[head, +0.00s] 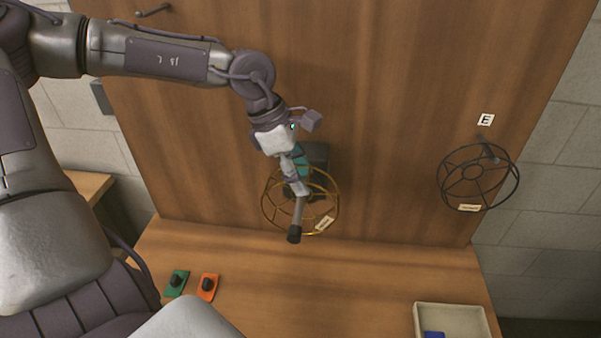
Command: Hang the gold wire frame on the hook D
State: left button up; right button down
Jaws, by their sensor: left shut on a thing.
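The gold wire frame (324,223) is a round cage with a small pale tag, in front of the wooden board. My left gripper (300,190) is shut on it at the upper part of the cage. A grey rod with a dark tip shows in front of the frame; I cannot tell whether it is part of my gripper or a hook. No D label shows, so I cannot make out hook D; my arm covers part of the board. Whether the frame touches a hook cannot be told. My right gripper is not in view.
A black wire frame (441,190) hangs at the hook under label E (486,119). Another hook (152,11) is at the top left. On the table are a green piece (173,289), an orange piece (207,295) and a pale tray (418,319) holding something blue.

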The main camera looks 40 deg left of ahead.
pick_arm(q)
jog(key=shift+s+d, duration=0.15)
jog(key=shift+s, duration=0.05)
jog(key=s+d+b, duration=0.5)
jog(key=s+d, duration=0.2)
jog(key=s, duration=0.5)
jog(key=shift+s+d, duration=0.2)
jog(key=shift+d, duration=0.05)
dwell(2.1)
jog(key=shift+r, duration=0.1)
dwell(1.1)
